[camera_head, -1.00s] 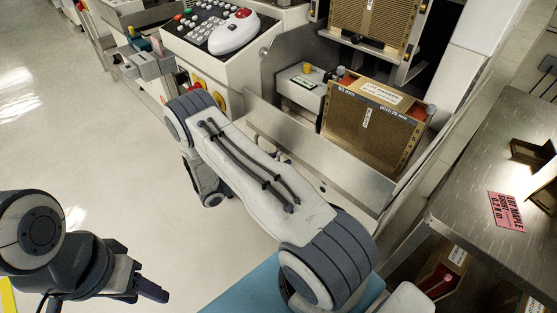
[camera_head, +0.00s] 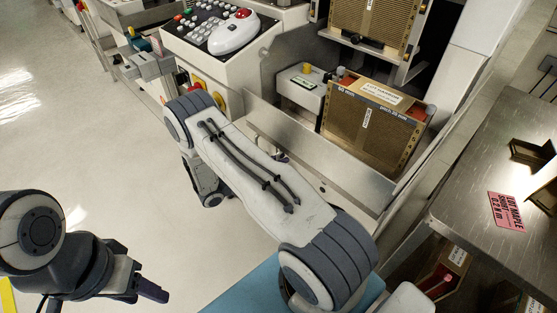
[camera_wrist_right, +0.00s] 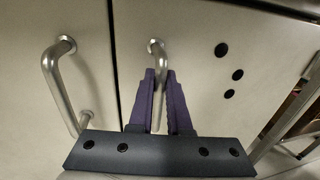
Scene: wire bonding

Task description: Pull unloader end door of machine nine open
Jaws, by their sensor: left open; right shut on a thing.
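In the right wrist view, a pale door panel (camera_wrist_right: 205,75) has a metal bar handle (camera_wrist_right: 157,100) standing upright on it. My right gripper (camera_wrist_right: 160,82) is shut on this handle, with one purple finger on each side of it. The handle's lower end is hidden by the gripper. A dark vertical seam runs along the panel's left edge, and I see no wide gap there. In the head view the right gripper and the door are hidden below my right arm and the machine's edge. My left gripper (camera_head: 145,278) is open and empty over the floor at the lower left.
A second bar handle (camera_wrist_right: 65,85) is on the neighbouring panel to the left. The machine has a keypad console (camera_head: 215,30) and a brown magazine (camera_head: 370,125) behind a metal rail. A steel table (camera_head: 470,190) stands at the right. The floor at the left is clear.

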